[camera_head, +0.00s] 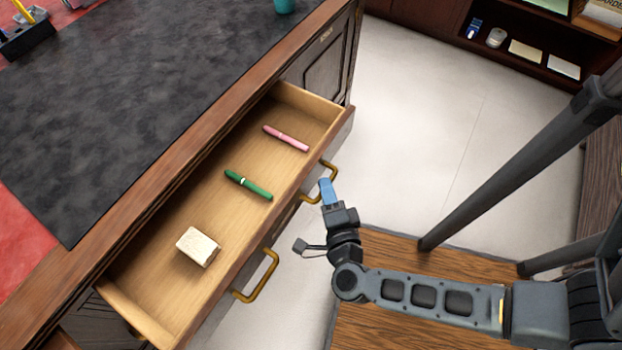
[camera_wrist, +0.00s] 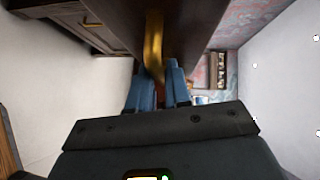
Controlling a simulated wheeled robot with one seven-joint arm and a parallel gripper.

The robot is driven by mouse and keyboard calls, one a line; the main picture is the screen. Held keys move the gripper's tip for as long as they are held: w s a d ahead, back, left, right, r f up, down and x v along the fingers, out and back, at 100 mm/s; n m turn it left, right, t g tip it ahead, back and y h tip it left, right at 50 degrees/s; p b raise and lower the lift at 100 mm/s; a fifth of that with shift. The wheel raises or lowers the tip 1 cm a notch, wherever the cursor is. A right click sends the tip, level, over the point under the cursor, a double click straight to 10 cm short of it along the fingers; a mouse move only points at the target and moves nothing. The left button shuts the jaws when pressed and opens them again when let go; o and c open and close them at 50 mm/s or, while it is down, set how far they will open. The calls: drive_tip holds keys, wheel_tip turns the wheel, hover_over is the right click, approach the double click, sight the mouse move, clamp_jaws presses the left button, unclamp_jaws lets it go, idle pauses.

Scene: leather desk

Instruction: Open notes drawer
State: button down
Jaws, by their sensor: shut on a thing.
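The wooden drawer (camera_head: 160,262) of the desk is pulled out, with its pale interior showing in the head view. It has two brass handles on its front: one nearer the picture's bottom (camera_head: 262,278) and one farther up (camera_head: 333,170). My gripper (camera_head: 327,192) is at the farther handle, with its blue fingertips at the brass. In the wrist view the blue fingers (camera_wrist: 158,88) are closed around the brass handle (camera_wrist: 154,48). Inside the drawer lie a pink pen (camera_head: 286,138), a green pen (camera_head: 248,185) and a cream block (camera_head: 198,246). No label on this drawer is readable.
The desk top (camera_head: 130,95) has a dark leather pad and a teal cup (camera_head: 284,5) at its far edge. A dark shelf (camera_head: 520,45) with small items stands at the top right. Pale floor (camera_head: 420,110) lies clear between desk and shelf.

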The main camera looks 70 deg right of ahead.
drive_tip(key=shift+s+a, duration=0.2)
drive_tip(key=shift+s, duration=0.35)
drive_tip(key=c, duration=1.1)
unclamp_jaws()
drive_tip(key=shift+c, duration=0.2)
drive_tip(key=b+v, duration=0.1)
drive_tip(key=v, duration=0.6)
drive_tip(key=shift+s+a, duration=0.2)
drive_tip(key=shift+a, duration=0.15)
